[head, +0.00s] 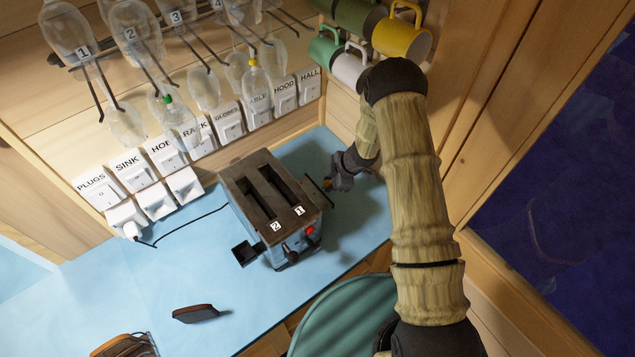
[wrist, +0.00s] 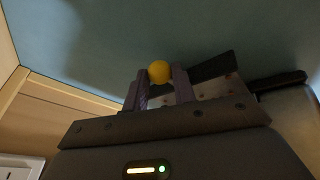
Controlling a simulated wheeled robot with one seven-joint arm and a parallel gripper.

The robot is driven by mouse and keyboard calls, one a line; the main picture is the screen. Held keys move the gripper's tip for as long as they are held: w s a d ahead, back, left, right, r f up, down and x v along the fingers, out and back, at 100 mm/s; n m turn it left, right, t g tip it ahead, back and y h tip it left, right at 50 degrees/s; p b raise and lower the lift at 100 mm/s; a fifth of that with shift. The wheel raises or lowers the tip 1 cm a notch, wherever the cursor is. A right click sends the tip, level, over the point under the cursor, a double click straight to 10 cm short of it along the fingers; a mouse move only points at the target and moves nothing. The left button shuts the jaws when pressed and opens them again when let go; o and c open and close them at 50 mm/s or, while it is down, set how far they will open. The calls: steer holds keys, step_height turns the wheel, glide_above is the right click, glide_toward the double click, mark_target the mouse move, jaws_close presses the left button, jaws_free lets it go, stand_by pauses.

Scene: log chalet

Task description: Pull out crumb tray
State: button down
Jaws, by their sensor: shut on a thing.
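The toaster (head: 262,222) stands on the light blue counter, with two dark slots on top marked 2 and 1. My gripper (head: 328,184) is low at the toaster's right side. In the wrist view its fingers (wrist: 159,88) are shut on a small round yellow knob (wrist: 159,71). A thin dark plate (head: 317,194) stands out from the toaster's right side beside my gripper. I cannot tell whether this plate is part of the crumb tray. The knob's join to the toaster is hidden.
A small dark open box (head: 245,254) sits at the toaster's front left. A black cord runs left to the wall plugs (head: 126,217). Mugs (head: 402,38) hang above my arm. A brown object (head: 195,313) lies on the counter (head: 120,290), which is mostly clear at front left.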

steer(key=shift+s+d+f, duration=0.1)
steer(key=c, duration=1.1)
jaws_free()
steer(key=shift+c, duration=0.2)
steer(key=shift+s+d+r+b, duration=0.1)
steer(key=shift+d+r+b, duration=0.05)
steer(key=shift+r+b, duration=0.4)
steer(key=s+d+b, duration=0.1)
steer(key=d, duration=0.2)
steer(key=s+d+b, duration=0.1)
steer(key=d+b, duration=0.1)
steer(key=d, duration=0.2)
steer(key=s+d+b, duration=0.1)
steer(key=s+d, duration=0.1)
steer(key=d, duration=0.2)
steer(key=shift+d+b, duration=0.2)
steer(key=shift+b, duration=0.2)
steer(key=shift+r, duration=0.1)
steer(key=shift+w, duration=0.1)
